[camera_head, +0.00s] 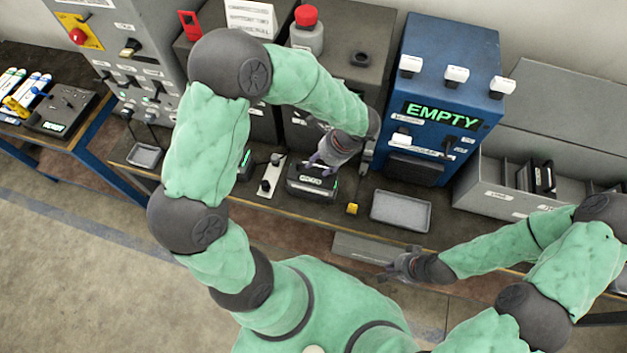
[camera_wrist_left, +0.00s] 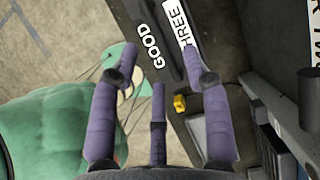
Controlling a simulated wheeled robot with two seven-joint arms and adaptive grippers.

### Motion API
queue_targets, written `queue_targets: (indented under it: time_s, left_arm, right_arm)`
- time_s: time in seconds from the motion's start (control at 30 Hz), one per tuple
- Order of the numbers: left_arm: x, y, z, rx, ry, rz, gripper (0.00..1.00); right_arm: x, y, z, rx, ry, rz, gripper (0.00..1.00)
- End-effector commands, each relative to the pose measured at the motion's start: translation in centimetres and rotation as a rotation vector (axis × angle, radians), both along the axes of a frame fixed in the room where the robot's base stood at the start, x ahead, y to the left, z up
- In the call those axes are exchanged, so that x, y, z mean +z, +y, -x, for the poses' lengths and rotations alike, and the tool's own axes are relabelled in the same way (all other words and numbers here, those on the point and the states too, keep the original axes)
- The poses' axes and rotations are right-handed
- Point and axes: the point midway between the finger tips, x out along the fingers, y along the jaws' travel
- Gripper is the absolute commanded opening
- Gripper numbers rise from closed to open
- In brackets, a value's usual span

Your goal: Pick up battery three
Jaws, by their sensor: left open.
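In the left wrist view the battery (camera_wrist_left: 165,66) shows at the top, with the word GOOD and a partly hidden label ending in "REE". My left gripper (camera_head: 318,160) is right above the back of the battery in the head view. Its fingers in the left wrist view (camera_wrist_left: 155,75) are spread, with nothing held between them. I cannot tell whether a finger touches the battery. My right gripper (camera_head: 398,268) is off the bench's front edge, with its fingers unclear.
A yellow block (camera_head: 352,208) and a grey tray (camera_head: 400,212) lie right of the battery. A small lever panel (camera_head: 270,176) is close on its left. A blue cabinet (camera_head: 446,85) reading EMPTY and a grey slotted bin (camera_head: 500,200) stand further right.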

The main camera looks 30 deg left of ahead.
Motion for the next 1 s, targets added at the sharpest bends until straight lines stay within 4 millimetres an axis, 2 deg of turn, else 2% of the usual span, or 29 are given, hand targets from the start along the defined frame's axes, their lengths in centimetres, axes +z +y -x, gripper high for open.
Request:
queue_targets:
  time_s: [0.4, 0.73, 0.77, 0.9, 1.0]
  left_arm:
    - [-4.3, 2.3, 0.5, 0.001, 0.002, 0.001, 0.47]
    - [-4.8, 2.5, 0.5, 0.000, -0.001, 0.002, 0.47]
    - [-4.8, 2.5, 0.5, 0.000, -0.001, 0.002, 0.42]
    - [-4.8, 2.5, 0.5, 0.000, -0.001, 0.002, 0.02]
    - [-4.8, 2.5, 0.5, 0.000, -0.001, 0.002, 0.00]
  right_arm:
    - [-0.9, 0.0, 0.0, 0.000, -0.001, 0.000, 0.00]
    - [-1.0, 0.0, -0.1, 0.000, -0.001, 0.000, 0.00]
    - [-1.0, 0.0, -0.1, 0.000, -0.001, 0.000, 0.00]
    - [-1.0, 0.0, 0.0, 0.000, -0.001, 0.000, 0.00]
    - [-1.0, 0.0, 0.0, 0.000, -0.001, 0.000, 0.00]
